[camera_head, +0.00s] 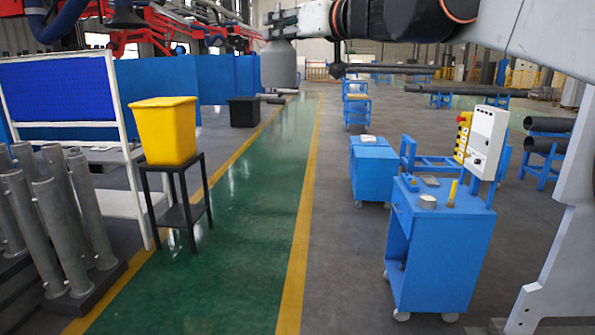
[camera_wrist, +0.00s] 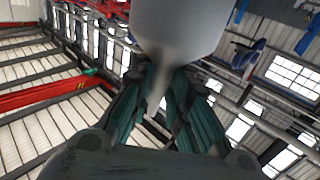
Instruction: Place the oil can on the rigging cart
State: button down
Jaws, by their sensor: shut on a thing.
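A grey oil can (camera_head: 279,66) hangs high at the top of the head view, with its wide body below my gripper (camera_head: 282,20). In the wrist view the pale body of the oil can (camera_wrist: 180,25) fills the top middle. Its narrow tip lies between the two green-black fingers of my gripper (camera_wrist: 165,105), which are shut on it. A blue wheeled cart (camera_head: 440,255) stands at the right front, well away from the can. I cannot tell for sure whether it is the rigging cart; a lower blue cart (camera_head: 376,178) stands behind it.
A yellow bin (camera_head: 164,130) sits on a black stand (camera_head: 180,215) at left. Grey pipes (camera_head: 60,220) stand at far left. The green walkway (camera_head: 250,230) is clear.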

aim_at(441, 195)
jog(key=i+z, duration=0.15)
jog(key=i, duration=0.3)
jog(key=i+j+z, duration=0.15)
jog(key=i, duration=0.3)
jog(key=i+j+z, duration=0.15)
jog(key=i, duration=0.3)
jog(key=i+j+z, duration=0.1)
jog(key=i, duration=0.3)
jog(key=i+j+z, duration=0.25)
jog(key=z, duration=0.2)
jog(key=i+j+z, duration=0.35)
jog(key=z, duration=0.15)
jog(key=i+j+z, duration=0.3)
jog(key=j+z, duration=0.15)
jog(key=i+j+z, duration=0.15)
jog(key=j+z, duration=0.55)
jog(key=j, duration=0.35)
jog(key=i, duration=0.05)
